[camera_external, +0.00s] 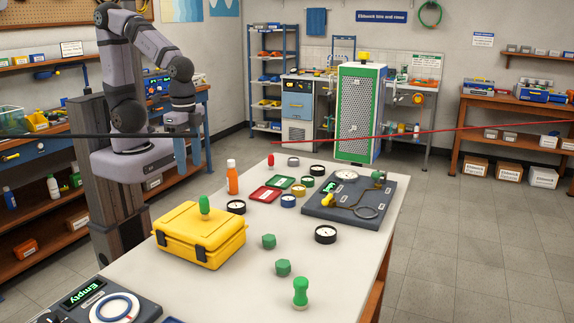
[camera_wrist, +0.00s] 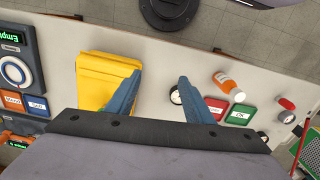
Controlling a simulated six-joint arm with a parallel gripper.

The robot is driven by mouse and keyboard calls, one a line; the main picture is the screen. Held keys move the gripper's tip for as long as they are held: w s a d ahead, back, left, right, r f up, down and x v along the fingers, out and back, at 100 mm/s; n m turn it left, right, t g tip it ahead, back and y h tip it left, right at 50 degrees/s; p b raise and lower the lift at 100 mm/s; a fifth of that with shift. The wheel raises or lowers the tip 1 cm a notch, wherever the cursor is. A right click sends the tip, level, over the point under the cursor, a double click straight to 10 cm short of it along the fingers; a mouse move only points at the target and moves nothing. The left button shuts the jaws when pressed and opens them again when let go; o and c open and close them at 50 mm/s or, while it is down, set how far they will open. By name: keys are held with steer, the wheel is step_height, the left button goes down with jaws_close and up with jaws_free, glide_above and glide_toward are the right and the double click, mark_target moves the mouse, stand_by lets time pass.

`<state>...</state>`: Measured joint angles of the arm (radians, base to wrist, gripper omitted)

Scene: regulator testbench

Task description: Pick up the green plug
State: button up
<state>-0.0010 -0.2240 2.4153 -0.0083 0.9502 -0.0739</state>
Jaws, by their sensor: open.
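Several green pieces are on the white table, and I cannot tell for sure which one is the plug. A green plug-like piece (camera_external: 204,203) stands on top of the yellow case (camera_external: 190,244). A green knobbed piece (camera_external: 300,293) stands upright at the table's near end, with two green hexagonal pieces (camera_external: 268,241) behind it. My gripper (camera_external: 194,166) is raised at the far left side of the table, open and empty, touching nothing.
An orange bottle (camera_external: 232,178), red tray (camera_external: 265,194), green tray (camera_external: 280,182) and several round gauges stand near mid-table. A dark panel (camera_external: 330,217) with a hose lies at right. A device reading "Empty" (camera_external: 100,302) is at near left.

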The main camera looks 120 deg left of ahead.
steer(key=w+r+n, duration=0.2)
steer(key=w+n, duration=0.5)
steer(key=w, duration=0.5)
steer(key=n+h, duration=0.2)
steer(key=n, duration=0.9)
glide_above(269, 236)
steer(key=a, duration=0.1)
step_height(269, 236, down, 3)
steer(key=shift+n, duration=0.3)
step_height(269, 236, down, 6)
steer(key=shift+w+a+r, duration=0.1)
steer(key=shift+a+r, duration=0.05)
steer(key=shift+r, duration=0.1)
steer(key=shift+f+p, duration=0.3)
steer(key=shift+f, duration=1.1)
steer(key=shift+d+f+p, duration=0.25)
steer(key=shift+f+p, duration=0.05)
steer(key=shift+p, duration=0.1)
steer(key=shift+d+f+p, duration=0.2)
steer(key=shift+f+p, duration=0.3)
steer(key=shift+f, duration=0.6)
steer(key=shift+d+f+p, duration=0.2)
steer(key=shift+f+p, duration=0.25)
steer(key=shift+f, duration=0.65)
steer(key=c, duration=1.1)
